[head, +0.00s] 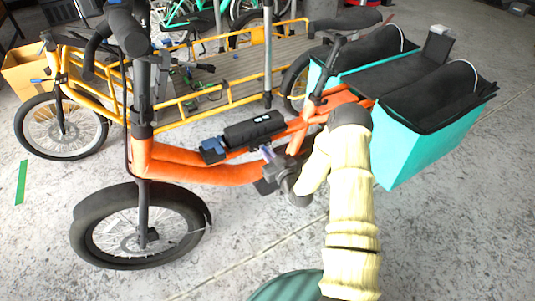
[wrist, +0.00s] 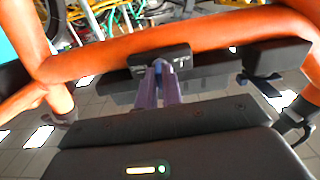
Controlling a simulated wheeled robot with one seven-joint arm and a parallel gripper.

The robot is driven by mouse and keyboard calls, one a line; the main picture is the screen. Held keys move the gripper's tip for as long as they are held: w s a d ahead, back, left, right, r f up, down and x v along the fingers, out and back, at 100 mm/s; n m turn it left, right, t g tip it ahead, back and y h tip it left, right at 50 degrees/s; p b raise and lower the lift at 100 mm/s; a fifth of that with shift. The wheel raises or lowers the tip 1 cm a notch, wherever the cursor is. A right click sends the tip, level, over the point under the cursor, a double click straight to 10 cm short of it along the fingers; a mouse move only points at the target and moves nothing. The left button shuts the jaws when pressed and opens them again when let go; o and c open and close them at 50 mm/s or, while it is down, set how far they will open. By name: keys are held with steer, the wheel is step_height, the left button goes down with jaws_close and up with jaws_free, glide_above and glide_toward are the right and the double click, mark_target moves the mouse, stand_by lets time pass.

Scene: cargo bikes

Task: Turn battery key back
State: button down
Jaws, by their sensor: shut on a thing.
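The orange cargo bike (head: 190,165) stands in front of me, and its orange frame tube (wrist: 215,38) crosses the wrist view. A black battery (head: 254,130) lies along its low tube. My gripper (head: 267,153) is beside the tube, just below the battery. In the wrist view my gripper's two purple fingers (wrist: 159,80) come together at a small black block (wrist: 175,58) under the orange tube. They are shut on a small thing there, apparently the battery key. The key is mostly hidden between the fingertips, so its turn angle cannot be told.
A blue part (head: 213,149) sits at the battery's left end. A yellow cargo bike (head: 190,105) stands close behind. The floor in front is clear.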

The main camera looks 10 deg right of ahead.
steer(key=shift+f, duration=0.1)
steer(key=c, duration=1.6)
jaws_free()
steer(key=shift+o, duration=0.2)
steer(key=p+v, duration=0.3)
steer(key=v, duration=1.4)
steer(key=shift+s, duration=0.25)
